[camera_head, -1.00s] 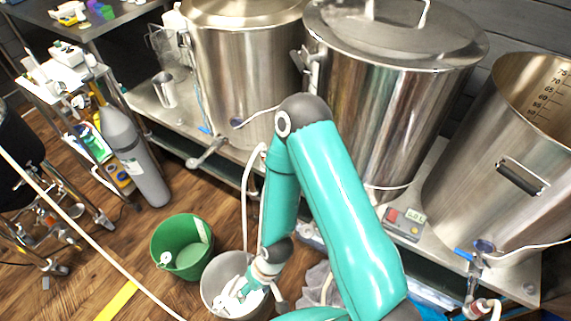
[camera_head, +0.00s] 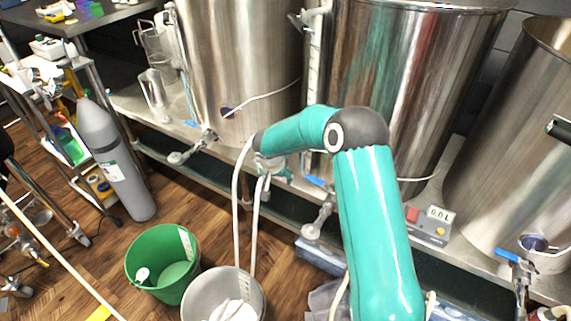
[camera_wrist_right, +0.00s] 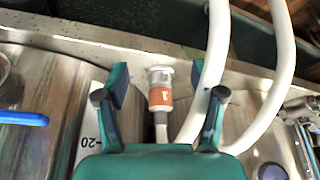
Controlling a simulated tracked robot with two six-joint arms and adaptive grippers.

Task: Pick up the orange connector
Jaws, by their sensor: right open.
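The orange connector (camera_wrist_right: 160,98) shows in the right wrist view as an orange band marked with a dark character, below a clear, whitish end. It lies between the two spread fingers of my right gripper (camera_wrist_right: 164,88), with a gap to each finger. In the head view my right gripper (camera_head: 275,172) is by the front edge of the steel bench, partly behind my forearm. I cannot make out the connector there. My left gripper is not in view.
A white hose (camera_wrist_right: 215,60) loops beside the right finger. A metal valve with a blue handle (camera_wrist_right: 298,108) is at the right. Large steel tanks (camera_head: 245,70) stand on the bench. A grey bucket (camera_head: 193,298) and a green bucket (camera_head: 140,262) stand on the floor.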

